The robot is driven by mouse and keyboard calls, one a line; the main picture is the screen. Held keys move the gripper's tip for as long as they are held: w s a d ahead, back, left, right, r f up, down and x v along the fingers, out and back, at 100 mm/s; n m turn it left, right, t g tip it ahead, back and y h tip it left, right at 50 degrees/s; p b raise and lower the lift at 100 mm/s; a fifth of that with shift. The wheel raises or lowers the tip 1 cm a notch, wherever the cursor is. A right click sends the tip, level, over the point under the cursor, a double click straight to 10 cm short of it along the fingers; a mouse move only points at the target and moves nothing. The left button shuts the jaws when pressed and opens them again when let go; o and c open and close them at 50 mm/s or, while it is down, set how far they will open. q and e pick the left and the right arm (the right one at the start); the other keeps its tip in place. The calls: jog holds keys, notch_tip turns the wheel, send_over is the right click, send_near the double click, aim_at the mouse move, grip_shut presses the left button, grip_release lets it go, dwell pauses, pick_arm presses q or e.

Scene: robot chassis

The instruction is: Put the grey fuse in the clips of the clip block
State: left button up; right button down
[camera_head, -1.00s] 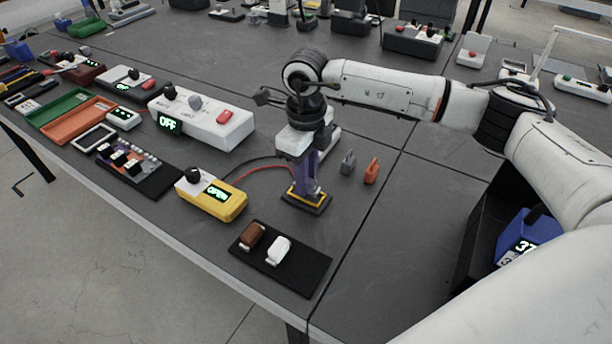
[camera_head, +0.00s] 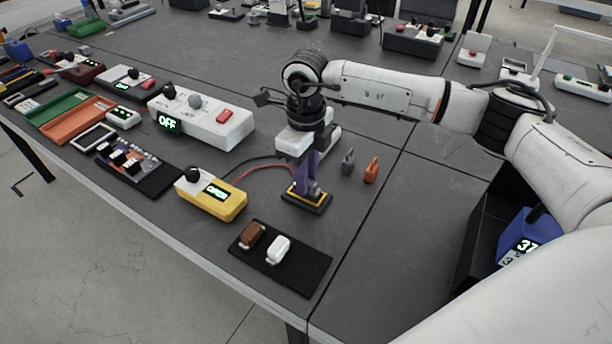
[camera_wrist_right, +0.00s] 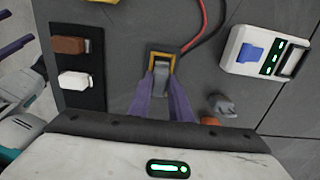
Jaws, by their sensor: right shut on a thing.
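The clip block (camera_head: 322,208), a black base with a yellow-orange rim, stands on the table under my right gripper (camera_head: 312,190). Its rim also shows in the right wrist view (camera_wrist_right: 174,56). My right gripper points down with purple fingers, shut on the grey fuse (camera_wrist_right: 161,78) inside the rim. The fingers hide the clips and most of the fuse, so I cannot tell how deep it sits.
A yellow meter (camera_head: 222,206) with a lit display is wired to the block. A black mat (camera_head: 300,273) bears a brown piece (camera_head: 252,235) and a white piece (camera_head: 278,250). A small grey piece (camera_head: 348,161) and an orange piece (camera_head: 371,171) stand right of the gripper.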

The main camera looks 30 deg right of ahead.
jog(key=shift+f+b, duration=0.35)
jog(key=shift+f, duration=0.3)
jog(key=c, duration=1.5)
grip_release()
jog(key=shift+c, duration=0.2)
notch_tip(320, 180, up, 10)
jog(key=shift+r, duration=0.2)
